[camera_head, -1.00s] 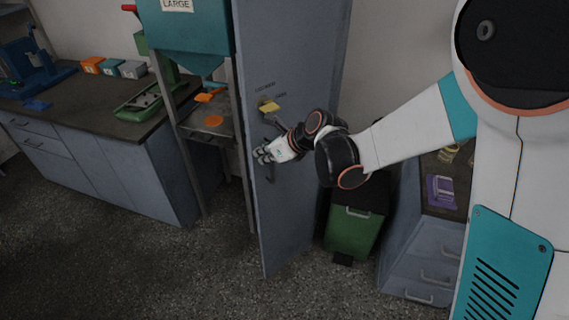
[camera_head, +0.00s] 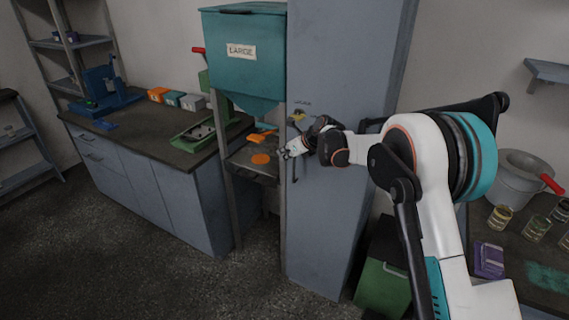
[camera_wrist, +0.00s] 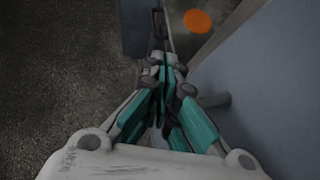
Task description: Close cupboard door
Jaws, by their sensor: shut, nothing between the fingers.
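The tall blue-grey cupboard (camera_head: 345,70) stands right of the teal hopper in the head view. Its door (camera_head: 315,235) shows no clear gap, but I cannot tell whether it is fully shut. A door handle (camera_head: 297,179) sits at mid height, partly behind my gripper; it also shows in the wrist view (camera_wrist: 213,99). My gripper (camera_head: 283,154) is shut and empty in front of the door near its left edge, just above the handle. In the wrist view my gripper (camera_wrist: 163,62) points down along the door face (camera_wrist: 262,85); contact cannot be told.
A teal hopper (camera_head: 243,50) on a metal stand with an orange scoop (camera_head: 261,138) is close left of my gripper. A workbench (camera_head: 150,145) stands further left. A green bin (camera_head: 383,288) and a right-hand counter (camera_head: 525,265) flank my arm. The floor (camera_head: 150,270) in front is clear.

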